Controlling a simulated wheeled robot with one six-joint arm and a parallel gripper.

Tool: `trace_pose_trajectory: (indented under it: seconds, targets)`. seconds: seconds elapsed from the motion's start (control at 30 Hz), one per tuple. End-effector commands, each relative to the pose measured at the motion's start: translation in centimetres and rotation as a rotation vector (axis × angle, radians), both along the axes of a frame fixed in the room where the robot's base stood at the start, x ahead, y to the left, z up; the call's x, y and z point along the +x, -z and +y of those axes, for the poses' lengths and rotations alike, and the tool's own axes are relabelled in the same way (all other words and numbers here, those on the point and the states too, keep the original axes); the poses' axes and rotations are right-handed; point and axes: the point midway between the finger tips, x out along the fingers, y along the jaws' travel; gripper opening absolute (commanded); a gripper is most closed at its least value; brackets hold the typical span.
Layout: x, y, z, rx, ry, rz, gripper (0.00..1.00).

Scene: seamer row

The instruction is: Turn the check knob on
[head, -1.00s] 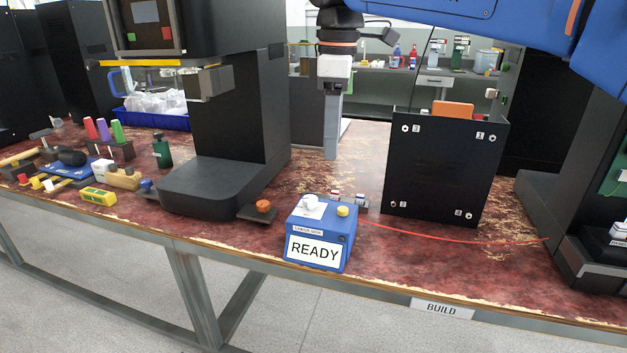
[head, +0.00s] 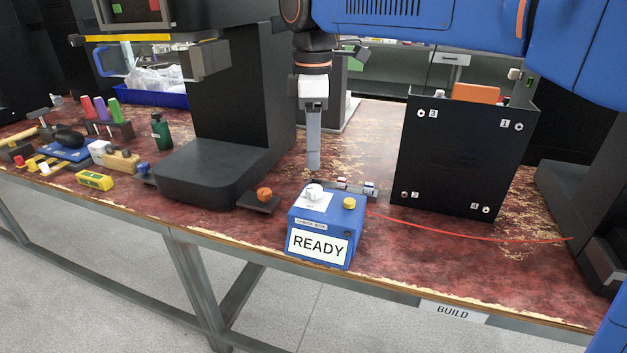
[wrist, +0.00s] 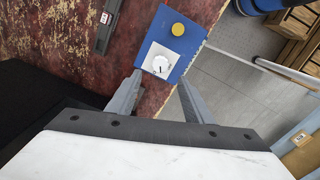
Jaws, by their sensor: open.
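The check box (head: 328,222) is a blue case with a READY sign on its front, standing near the bench's front edge. On its top are a white check knob (head: 313,192) on a white plate and a yellow button (head: 349,203). My gripper (head: 313,166) points down just above and behind the knob in the head view. In the wrist view my gripper (wrist: 158,80) is open, its two fingers apart, with the white knob (wrist: 160,65) showing between and beyond the tips. The gap between tips and knob is hard to judge. Nothing is held.
A black panel (head: 459,155) with numbered corner screws stands to the right, with a red wire (head: 470,235) running across the bench. A black machine (head: 215,170) and an orange knob (head: 264,194) are to the left.

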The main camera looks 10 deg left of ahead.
Motion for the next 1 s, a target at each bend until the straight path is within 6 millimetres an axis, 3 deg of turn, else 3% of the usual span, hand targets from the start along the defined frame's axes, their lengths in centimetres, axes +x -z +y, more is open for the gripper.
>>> trace_pose_trajectory:
  seconds: [0.3, 0.5, 0.93, 1.0]
  targets:
    - [0.0, 5.5, -0.1, -0.001, 0.000, 0.002, 0.46]
    - [0.0, 7.6, 0.0, 0.000, 0.000, 0.000, 0.46]
    - [0.0, 8.4, 0.0, 0.000, 0.000, 0.000, 0.46]
    - [0.0, 8.4, 0.0, 0.000, 0.000, 0.000, 0.30]
